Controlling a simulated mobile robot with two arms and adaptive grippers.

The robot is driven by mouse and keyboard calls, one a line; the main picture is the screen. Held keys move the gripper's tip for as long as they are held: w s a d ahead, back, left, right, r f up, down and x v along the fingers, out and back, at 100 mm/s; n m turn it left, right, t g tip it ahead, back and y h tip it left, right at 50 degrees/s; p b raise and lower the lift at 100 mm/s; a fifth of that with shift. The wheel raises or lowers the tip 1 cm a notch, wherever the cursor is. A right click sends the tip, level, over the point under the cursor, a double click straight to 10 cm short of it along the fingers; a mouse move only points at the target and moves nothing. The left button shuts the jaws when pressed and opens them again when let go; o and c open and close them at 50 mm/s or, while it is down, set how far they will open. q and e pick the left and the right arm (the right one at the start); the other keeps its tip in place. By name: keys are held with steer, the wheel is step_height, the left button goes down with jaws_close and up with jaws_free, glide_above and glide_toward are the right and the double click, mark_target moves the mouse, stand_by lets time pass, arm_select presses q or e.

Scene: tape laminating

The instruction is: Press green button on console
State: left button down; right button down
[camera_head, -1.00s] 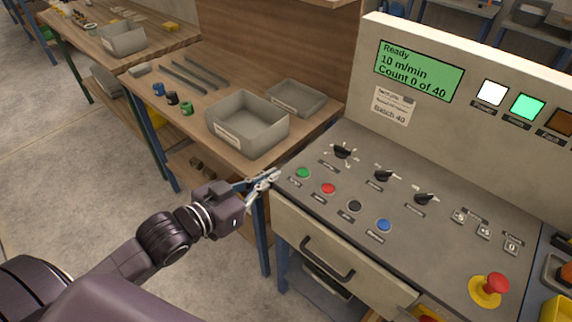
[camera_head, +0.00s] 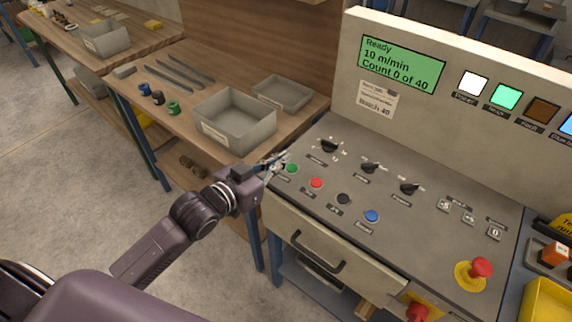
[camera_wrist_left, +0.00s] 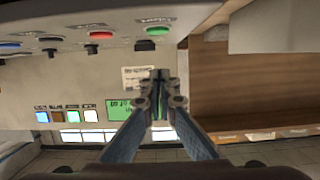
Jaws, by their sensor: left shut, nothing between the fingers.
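The console (camera_head: 420,235) has a sloped grey panel with a row of buttons. The green button (camera_head: 292,168) is at the panel's left end, left of the red button (camera_head: 316,182). My left gripper (camera_head: 284,156) is shut and empty, its fingertips just beside and slightly behind the green button in the head view. I cannot tell whether they touch the panel. In the left wrist view the green button (camera_wrist_left: 157,31) shows above the shut fingertips (camera_wrist_left: 160,72), apart from them in the picture. My right gripper is in neither view.
The upright display (camera_head: 402,65) reads Ready, Count 0 of 40. Black and blue buttons (camera_head: 371,216), several knobs and a red emergency stop (camera_head: 480,268) are on the panel. A grey bin (camera_head: 235,120) stands on the wooden bench left of the console.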

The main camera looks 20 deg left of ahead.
mark_target(286, 174)
arm_select(q)
steer(key=shift+x, duration=0.95)
step_height(286, 174, down, 3)
steer(key=shift+w+r, duration=0.1)
steer(key=shift+r, duration=0.1)
steer(key=shift+f+p, duration=0.3)
steer(key=shift+f, duration=0.4)
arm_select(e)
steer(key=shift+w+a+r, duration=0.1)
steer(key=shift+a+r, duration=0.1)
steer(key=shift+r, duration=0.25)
arm_select(q)
steer(key=shift+f, duration=0.1)
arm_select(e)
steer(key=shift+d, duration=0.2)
